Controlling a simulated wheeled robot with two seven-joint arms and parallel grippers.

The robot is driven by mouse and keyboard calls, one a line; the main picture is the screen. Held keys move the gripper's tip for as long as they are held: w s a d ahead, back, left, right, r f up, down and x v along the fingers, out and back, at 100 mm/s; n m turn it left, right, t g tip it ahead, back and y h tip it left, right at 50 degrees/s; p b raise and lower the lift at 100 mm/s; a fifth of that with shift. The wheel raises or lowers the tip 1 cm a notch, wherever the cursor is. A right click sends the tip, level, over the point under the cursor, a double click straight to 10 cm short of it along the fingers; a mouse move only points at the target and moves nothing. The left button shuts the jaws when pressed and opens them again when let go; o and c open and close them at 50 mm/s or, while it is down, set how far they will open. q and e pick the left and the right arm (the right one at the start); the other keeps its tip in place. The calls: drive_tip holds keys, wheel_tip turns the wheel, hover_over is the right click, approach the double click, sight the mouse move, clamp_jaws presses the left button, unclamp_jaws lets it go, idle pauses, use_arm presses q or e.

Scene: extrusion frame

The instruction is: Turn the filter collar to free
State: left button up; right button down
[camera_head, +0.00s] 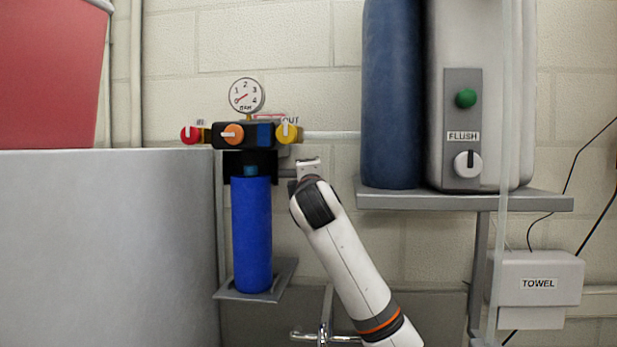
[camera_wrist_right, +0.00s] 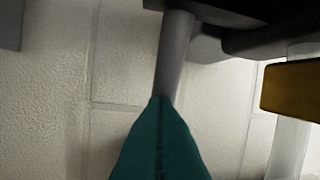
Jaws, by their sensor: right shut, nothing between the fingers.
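The blue filter housing (camera_head: 252,235) hangs upright at the left of centre in the head view. A black collar-like part (camera_head: 236,165) is at its top, with a small blue-teal patch on its front. My right arm reaches up from the lower right, its wrist just right of this part. In the right wrist view my right gripper (camera_wrist_right: 161,100) shows as teal fingers shut together, with a seam between them and nothing held. Its fingertips cannot be made out in the head view, nor can contact with the collar. My left gripper is not in view.
Above the filter are a manifold with red (camera_head: 190,134), orange (camera_head: 233,134) and yellow (camera_head: 286,133) knobs and a gauge (camera_head: 246,96). A shelf (camera_head: 460,201) with a blue tank (camera_head: 390,95) is at right. A grey panel (camera_head: 105,250) stands left. A yellow part (camera_wrist_right: 290,87) shows near the fingers.

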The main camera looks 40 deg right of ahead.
idle(0.5)
drive_tip(key=b+v, duration=0.4)
drive_tip(key=v, duration=0.8)
